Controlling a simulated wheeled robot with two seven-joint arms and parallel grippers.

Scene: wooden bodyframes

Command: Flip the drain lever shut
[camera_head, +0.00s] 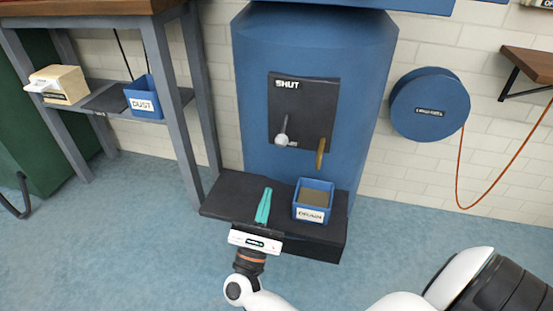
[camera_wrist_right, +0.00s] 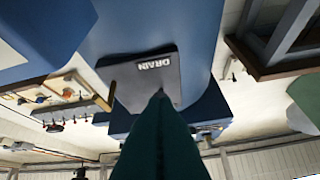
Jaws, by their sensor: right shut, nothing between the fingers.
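The drain lever (camera_head: 284,131) is a short grey rod with a white ball knob, on a dark panel (camera_head: 292,99) on the blue tank's front. It points down, its knob beside a partly covered lower label; SHUT is printed at the panel's top. My right gripper (camera_head: 264,204) has teal fingers, shut and empty, below and left of the lever and apart from it. In the right wrist view the fingers (camera_wrist_right: 160,135) rise at the centre before a dark plate (camera_wrist_right: 135,80) marked DRAIN; I cannot make out the lever there. My left gripper is not in view.
A brass spout (camera_head: 321,152) sticks out right of the lever. Below it, a blue bin (camera_head: 312,197) marked DRAIN stands on a black ledge (camera_head: 225,205). A grey-legged bench (camera_head: 165,90) stands to the left, a blue hose reel (camera_head: 429,104) to the right.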

